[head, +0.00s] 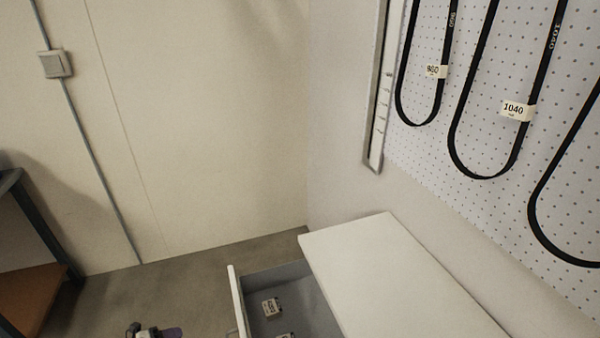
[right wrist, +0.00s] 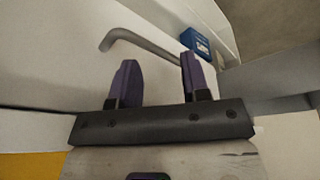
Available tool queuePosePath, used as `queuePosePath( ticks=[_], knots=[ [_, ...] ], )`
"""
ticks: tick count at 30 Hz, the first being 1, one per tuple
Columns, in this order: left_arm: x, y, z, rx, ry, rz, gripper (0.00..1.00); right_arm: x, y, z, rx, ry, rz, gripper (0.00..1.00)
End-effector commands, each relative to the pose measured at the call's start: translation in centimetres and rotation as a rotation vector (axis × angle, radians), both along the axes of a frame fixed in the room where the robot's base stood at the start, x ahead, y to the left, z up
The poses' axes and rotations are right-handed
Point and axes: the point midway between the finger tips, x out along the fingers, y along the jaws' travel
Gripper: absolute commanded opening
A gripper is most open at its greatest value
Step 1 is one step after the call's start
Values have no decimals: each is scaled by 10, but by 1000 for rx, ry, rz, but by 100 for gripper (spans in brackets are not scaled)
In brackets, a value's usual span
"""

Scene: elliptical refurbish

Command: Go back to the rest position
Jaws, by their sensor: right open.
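My right gripper (right wrist: 159,68) shows in the right wrist view with its two purple fingers apart and nothing between them. A grey bar handle (right wrist: 150,46) on a white front lies just beyond the fingertips; I cannot tell if they touch. In the head view a small part of a gripper with purple (head: 158,332) shows at the bottom edge, left of the open drawer; it appears to be the right one. My left gripper is not in view.
A white cabinet (head: 395,270) stands against the right wall with its drawer (head: 236,297) pulled out. Small labelled boxes (head: 270,307) lie inside. Black belts (head: 452,140) hang on a pegboard (head: 430,160). A workbench (head: 40,230) stands at far left. Floor between is clear.

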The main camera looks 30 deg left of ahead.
Motion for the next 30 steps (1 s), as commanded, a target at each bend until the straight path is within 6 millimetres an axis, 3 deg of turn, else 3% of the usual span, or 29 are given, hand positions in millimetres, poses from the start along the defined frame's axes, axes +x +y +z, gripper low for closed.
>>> queuePosePath(
  ticks=[9, 17, 23, 26, 30],
  knots=[
    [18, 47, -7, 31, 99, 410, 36, 1, 1, 0, 3, -2, -1, 43],
    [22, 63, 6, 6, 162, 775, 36, 1, 3, 1, 10, -3, -6, 43],
    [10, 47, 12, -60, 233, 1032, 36, 1, 4, 1, 14, -3, -8, 43],
    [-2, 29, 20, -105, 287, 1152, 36, 1, 4, 8, 14, -2, -8, 43],
    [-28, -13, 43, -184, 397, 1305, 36, 1, 4, 31, 12, -2, -8, 43]
  ],
)
